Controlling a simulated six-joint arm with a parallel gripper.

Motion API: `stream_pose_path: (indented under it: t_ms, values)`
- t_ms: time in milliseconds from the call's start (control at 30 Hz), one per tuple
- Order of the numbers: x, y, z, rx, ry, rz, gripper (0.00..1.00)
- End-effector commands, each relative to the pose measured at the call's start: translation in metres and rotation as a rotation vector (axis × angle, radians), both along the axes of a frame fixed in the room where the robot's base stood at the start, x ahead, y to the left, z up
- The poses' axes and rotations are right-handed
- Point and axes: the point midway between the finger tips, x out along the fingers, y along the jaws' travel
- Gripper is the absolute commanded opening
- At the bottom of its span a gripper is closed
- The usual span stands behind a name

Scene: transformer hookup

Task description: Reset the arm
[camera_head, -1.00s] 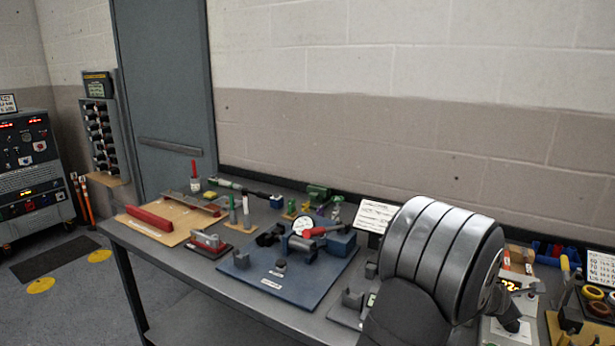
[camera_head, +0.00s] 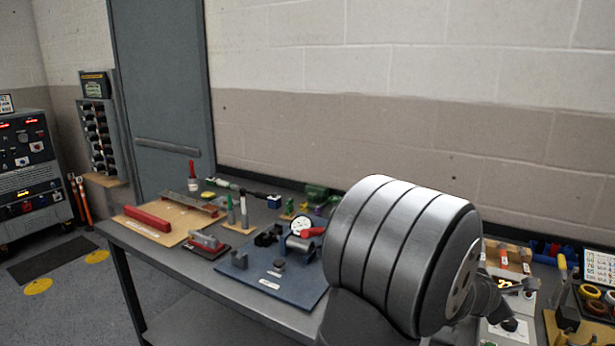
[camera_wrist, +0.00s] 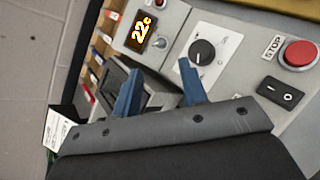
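My gripper shows in the wrist view (camera_wrist: 160,92) with its two blue fingers apart and nothing between them. It is over a grey control panel (camera_wrist: 228,30) with a lit display (camera_wrist: 140,32), a black knob (camera_wrist: 202,52), a red stop button (camera_wrist: 298,55) and a black rocker switch (camera_wrist: 280,92). In the head view my large grey arm link stands over the right part of the bench, and my gripper's fingers are not clearly seen there. The same panel shows partly behind my arm in the head view (camera_head: 508,328).
The grey bench (camera_head: 180,262) runs along the wall. A blue plate (camera_head: 290,288) with fixtures and a dial, and a tan board (camera_head: 170,232) with a red bar (camera_head: 147,217), lie left of my arm. Tape rolls (camera_head: 596,308) are at the right.

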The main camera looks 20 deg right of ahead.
Motion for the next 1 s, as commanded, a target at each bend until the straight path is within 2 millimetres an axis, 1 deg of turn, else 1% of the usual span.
stream_pose_path:
  t_ms: [100,300,700,800,1000]
  values:
    - [-0.005,0.013,0.011,-0.001,-0.002,-0.001,0.39]
    - [-0.012,0.032,0.024,-0.001,-0.002,0.000,0.39]
    - [-0.026,0.065,0.046,-0.001,-0.002,-0.001,0.39]
    - [-0.021,0.053,0.037,0.001,0.001,0.000,0.39]
    - [-0.014,0.036,0.025,0.000,0.003,0.001,0.39]
